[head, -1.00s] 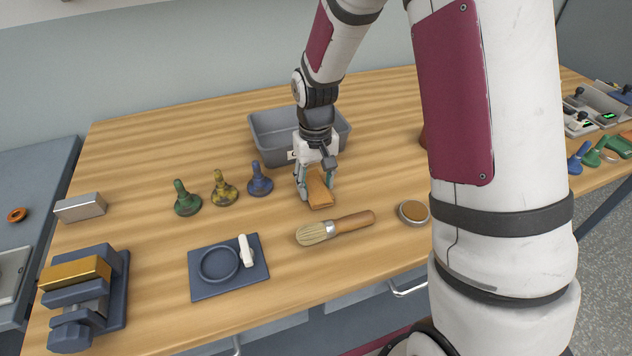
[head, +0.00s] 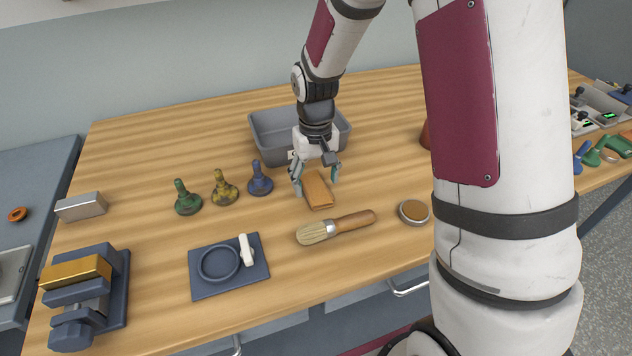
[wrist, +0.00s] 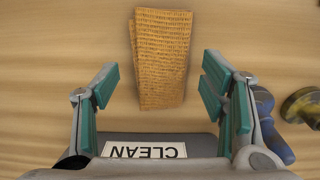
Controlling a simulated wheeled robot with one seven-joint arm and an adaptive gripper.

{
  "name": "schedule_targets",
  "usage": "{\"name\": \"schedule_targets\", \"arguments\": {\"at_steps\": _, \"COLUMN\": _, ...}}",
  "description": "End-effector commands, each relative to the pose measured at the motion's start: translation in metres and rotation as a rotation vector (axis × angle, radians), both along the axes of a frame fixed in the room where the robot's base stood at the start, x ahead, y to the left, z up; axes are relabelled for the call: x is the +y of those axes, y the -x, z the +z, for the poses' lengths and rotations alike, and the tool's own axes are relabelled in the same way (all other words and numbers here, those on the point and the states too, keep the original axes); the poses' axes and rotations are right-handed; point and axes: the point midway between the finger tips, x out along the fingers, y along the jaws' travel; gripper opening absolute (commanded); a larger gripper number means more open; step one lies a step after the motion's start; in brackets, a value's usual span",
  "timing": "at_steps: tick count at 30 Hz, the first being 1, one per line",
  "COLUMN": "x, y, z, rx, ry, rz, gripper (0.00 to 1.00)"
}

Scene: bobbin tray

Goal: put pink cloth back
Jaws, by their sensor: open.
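No pink cloth shows. A folded orange-brown cloth (head: 318,192) lies flat on the wooden table, in front of the grey bin. In the wrist view the cloth (wrist: 162,50) is a textured, folded strip. My gripper (head: 316,183) is open just over the cloth's bin-side end, with its fingers spread to either side and apart from it. In the wrist view my gripper (wrist: 160,72) holds nothing. The grey bin (head: 268,136) stands behind my gripper, partly hidden by my arm. Its label (wrist: 145,149) reads CLEAN, upside down in the wrist view.
Blue (head: 260,180), yellow (head: 224,188) and green (head: 187,199) knobbed pieces stand left of the cloth. A brush (head: 350,223) lies in front of it, with a round tin (head: 413,212) to the right. A dark plate (head: 207,284) with a ring lies at front left.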

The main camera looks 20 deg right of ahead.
Motion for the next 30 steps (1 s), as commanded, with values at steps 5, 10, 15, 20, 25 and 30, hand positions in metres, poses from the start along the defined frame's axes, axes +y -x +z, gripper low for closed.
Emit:
{"name": "schedule_targets", "arguments": {"at_steps": 5, "x": 0.000, "y": -0.002, "z": 0.037, "rx": -0.007, "ry": 0.000, "rz": -0.001, "gripper": 0.66}}
{"name": "schedule_targets", "arguments": {"at_steps": 10, "x": 0.000, "y": -0.001, "z": 0.072, "rx": -0.006, "ry": 0.000, "rz": -0.001, "gripper": 0.66}}
{"name": "schedule_targets", "arguments": {"at_steps": 15, "x": 0.000, "y": -0.001, "z": 0.096, "rx": -0.003, "ry": 0.000, "rz": 0.000, "gripper": 0.66}}
{"name": "schedule_targets", "arguments": {"at_steps": 20, "x": 0.000, "y": 0.001, "z": 0.108, "rx": -0.003, "ry": 0.000, "rz": 0.000, "gripper": 0.66}}
{"name": "schedule_targets", "arguments": {"at_steps": 25, "x": 0.000, "y": 0.019, "z": 0.135, "rx": -0.036, "ry": 0.005, "rz": 0.001, "gripper": 0.66}}
{"name": "schedule_targets", "arguments": {"at_steps": 30, "x": -0.002, "y": 0.066, "z": 0.180, "rx": -0.109, "ry": 0.014, "rz": 0.001, "gripper": 0.66}}
